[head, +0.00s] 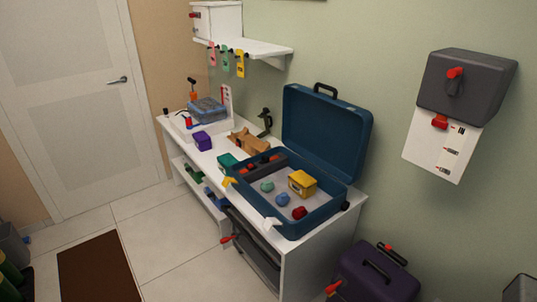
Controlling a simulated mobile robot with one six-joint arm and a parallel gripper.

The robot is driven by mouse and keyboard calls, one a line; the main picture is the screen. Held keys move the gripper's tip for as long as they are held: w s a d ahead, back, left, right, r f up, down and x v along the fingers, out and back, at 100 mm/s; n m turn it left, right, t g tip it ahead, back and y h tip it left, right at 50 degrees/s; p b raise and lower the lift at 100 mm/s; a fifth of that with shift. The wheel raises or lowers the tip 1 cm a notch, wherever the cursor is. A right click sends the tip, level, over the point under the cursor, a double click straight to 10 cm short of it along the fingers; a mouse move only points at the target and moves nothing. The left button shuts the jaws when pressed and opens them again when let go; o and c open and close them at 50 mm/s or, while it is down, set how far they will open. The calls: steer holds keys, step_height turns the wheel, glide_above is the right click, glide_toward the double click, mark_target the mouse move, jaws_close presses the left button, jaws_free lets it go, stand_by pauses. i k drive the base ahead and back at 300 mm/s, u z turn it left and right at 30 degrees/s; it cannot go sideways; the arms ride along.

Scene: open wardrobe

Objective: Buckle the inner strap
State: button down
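The blue suitcase (324,216) lies open on the right end of the white bench, its lid (322,135) standing up at the back. A yellow tab (229,181) and a white tab (271,222) show at the front rim. My gripper is not in view.
On the bench (290,262) left of the suitcase are a green box (228,161), a wooden piece (249,142) and a purple box (202,141). A dark purple case (375,275) stands on the floor at right. The tiled floor (175,235) before the bench is clear.

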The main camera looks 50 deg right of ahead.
mark_target(265, 159)
steer(key=z, duration=0.05)
steer(key=i, duration=0.9)
steer(key=u, duration=0.1)
